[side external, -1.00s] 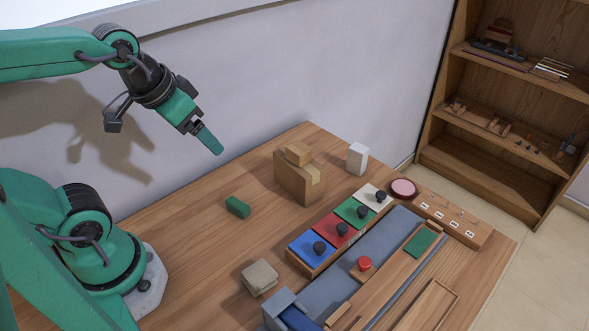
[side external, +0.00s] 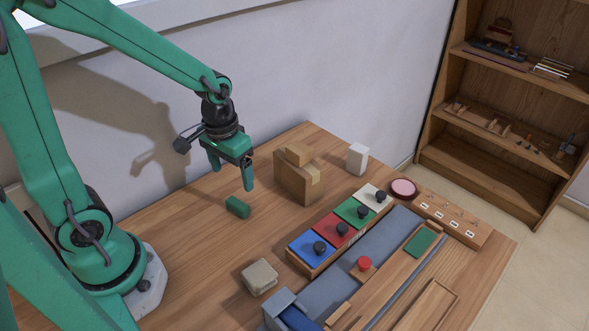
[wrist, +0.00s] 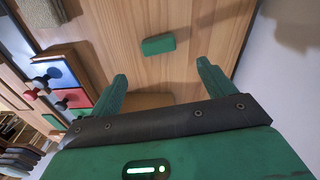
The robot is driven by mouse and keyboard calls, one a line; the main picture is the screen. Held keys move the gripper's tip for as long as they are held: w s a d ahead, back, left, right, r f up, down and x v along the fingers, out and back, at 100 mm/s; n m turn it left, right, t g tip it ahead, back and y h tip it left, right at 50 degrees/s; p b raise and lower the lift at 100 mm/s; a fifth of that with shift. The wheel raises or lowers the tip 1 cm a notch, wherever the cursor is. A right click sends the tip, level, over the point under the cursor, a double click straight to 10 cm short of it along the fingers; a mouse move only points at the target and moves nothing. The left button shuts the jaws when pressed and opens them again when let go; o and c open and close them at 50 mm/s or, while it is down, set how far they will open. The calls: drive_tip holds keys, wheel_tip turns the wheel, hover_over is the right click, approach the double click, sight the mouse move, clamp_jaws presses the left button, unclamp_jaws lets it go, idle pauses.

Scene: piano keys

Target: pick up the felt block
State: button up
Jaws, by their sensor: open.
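The felt block, a small green block, lies on its side on the wooden table (side external: 190,235) in the side view (side external: 237,207). It also shows in the wrist view (wrist: 158,45), beyond the fingertips and roughly between them. My gripper (side external: 232,178) points down above the table, close over the block and apart from it. Its two green fingers are spread wide with nothing between them. They also show in the wrist view (wrist: 161,72). The block is fully visible in both views.
A cardboard box (side external: 298,182) with a smaller box on top stands just right of my gripper. Coloured panels with black knobs (side external: 337,228) lie further right. A beige folded stack (side external: 260,277) sits nearer the front. Bare table surrounds the block.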

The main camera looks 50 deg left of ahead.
sight(237, 203)
drive_tip(key=shift+w+f+g, duration=0.1)
drive_tip(key=shift+f+g, duration=0.2)
drive_tip(key=shift+f, duration=0.7)
drive_tip(key=shift+f, duration=0.15)
drive_tip(key=shift+f, duration=1.15)
drive_tip(key=shift+f, duration=0.15)
drive_tip(key=shift+d+f, duration=0.1)
drive_tip(key=shift+f, duration=2.35)
drive_tip(key=shift+c, duration=0.4)
drive_tip(key=c, duration=1)
